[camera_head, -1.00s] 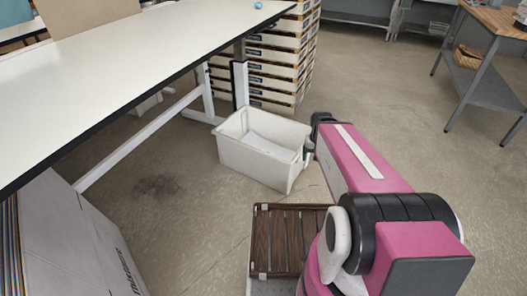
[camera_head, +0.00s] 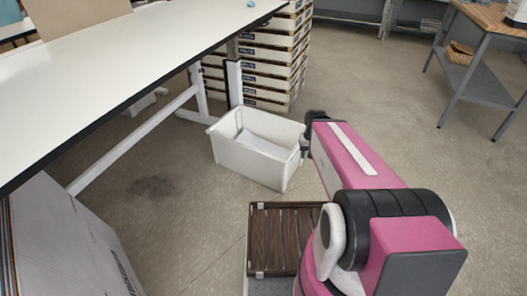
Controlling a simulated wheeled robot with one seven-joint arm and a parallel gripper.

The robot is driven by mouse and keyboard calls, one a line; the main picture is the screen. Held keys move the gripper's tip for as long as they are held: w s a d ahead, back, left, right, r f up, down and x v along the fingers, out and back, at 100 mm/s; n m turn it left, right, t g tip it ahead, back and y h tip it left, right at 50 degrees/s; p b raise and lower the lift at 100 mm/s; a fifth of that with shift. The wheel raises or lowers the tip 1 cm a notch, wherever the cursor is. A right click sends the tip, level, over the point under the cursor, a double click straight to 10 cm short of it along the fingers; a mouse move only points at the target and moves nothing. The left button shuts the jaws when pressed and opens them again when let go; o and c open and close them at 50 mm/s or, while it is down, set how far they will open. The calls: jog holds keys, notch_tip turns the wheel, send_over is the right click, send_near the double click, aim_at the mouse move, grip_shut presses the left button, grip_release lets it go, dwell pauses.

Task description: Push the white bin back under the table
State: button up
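The white bin (camera_head: 246,165) stands upright on the floor just right of the table's near leg frame, out from under the tabletop. It is open at the top, and its inside looks empty. The white table (camera_head: 110,75) runs along the left. My pink arm reaches in from the lower right. My gripper (camera_head: 305,146) is at the bin's right end, next to or touching its rim; I cannot tell which. The fingers are mostly hidden behind the arm and too small to read.
Stacked white trays (camera_head: 270,65) stand behind the bin by the table leg (camera_head: 234,82). A grey cabinet or box (camera_head: 65,235) stands at lower left. A wooden-topped workbench (camera_head: 485,50) is at upper right. Floor under the table left of the bin is mostly clear.

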jog(key=w+f+m, duration=0.2)
jog(key=w+y, duration=0.1)
jog(key=w, duration=0.1)
jog(key=shift+d+f+m, duration=0.35)
jog(key=shift+f+m, duration=0.05)
grip_shut()
jog(key=w+d+f+m+t+y, duration=0.2)
jog(key=w+d+f+m+y, duration=0.25)
jog(key=w+f+m, duration=0.4)
jog(key=w+d+f+m+t+y, duration=0.1)
jog(key=w+d+f+m+y, duration=0.2)
jog(key=w+d+f+m, duration=0.55)
jog(key=m, duration=0.3)
send_near(294, 153)
jog(key=shift+h, duration=0.25)
jog(key=shift+x, duration=3.45)
